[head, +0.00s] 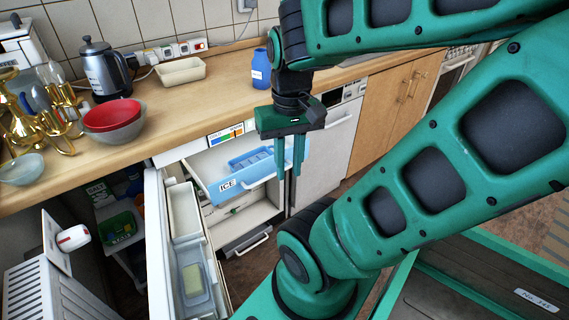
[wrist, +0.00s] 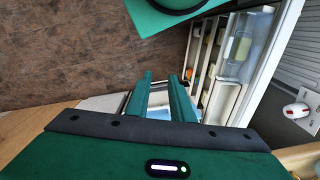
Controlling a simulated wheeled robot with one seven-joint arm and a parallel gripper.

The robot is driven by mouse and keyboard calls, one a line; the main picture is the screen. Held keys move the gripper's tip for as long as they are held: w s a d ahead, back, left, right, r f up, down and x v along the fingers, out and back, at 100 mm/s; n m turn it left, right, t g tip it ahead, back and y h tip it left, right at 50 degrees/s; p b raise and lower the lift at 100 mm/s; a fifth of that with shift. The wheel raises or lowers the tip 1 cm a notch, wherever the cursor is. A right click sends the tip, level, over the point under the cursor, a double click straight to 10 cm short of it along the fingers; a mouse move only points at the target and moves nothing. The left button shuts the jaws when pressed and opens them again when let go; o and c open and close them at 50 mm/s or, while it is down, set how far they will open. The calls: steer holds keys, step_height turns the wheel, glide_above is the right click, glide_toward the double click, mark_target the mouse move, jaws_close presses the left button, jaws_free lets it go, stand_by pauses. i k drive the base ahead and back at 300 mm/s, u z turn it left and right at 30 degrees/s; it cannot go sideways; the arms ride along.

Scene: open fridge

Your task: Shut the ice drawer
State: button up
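The ice drawer (head: 252,183) has a light-blue front marked ICE and is pulled out of the open fridge. A blue ice tray (head: 252,159) lies inside it. My gripper (head: 290,170) points down at the right end of the drawer front, with its two green fingers apart and nothing seen between them. I cannot tell whether a finger touches the drawer. In the wrist view the fingers (wrist: 162,80) show a gap, and they and the gripper body hide most of what lies beyond.
The open fridge door (head: 158,245) with shelf bins stands to the left of the drawer; it also shows in the wrist view (wrist: 270,60). A lower drawer (head: 247,240) sits beneath. The counter (head: 190,100) above holds a kettle, bowls and a blue jar. Bare floor shows at right.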

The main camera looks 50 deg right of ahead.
mark_target(209, 168)
steer(key=u, duration=0.3)
steer(key=k, duration=1.35)
steer(key=z, duration=0.8)
steer(key=i, duration=1)
steer(key=u, duration=0.05)
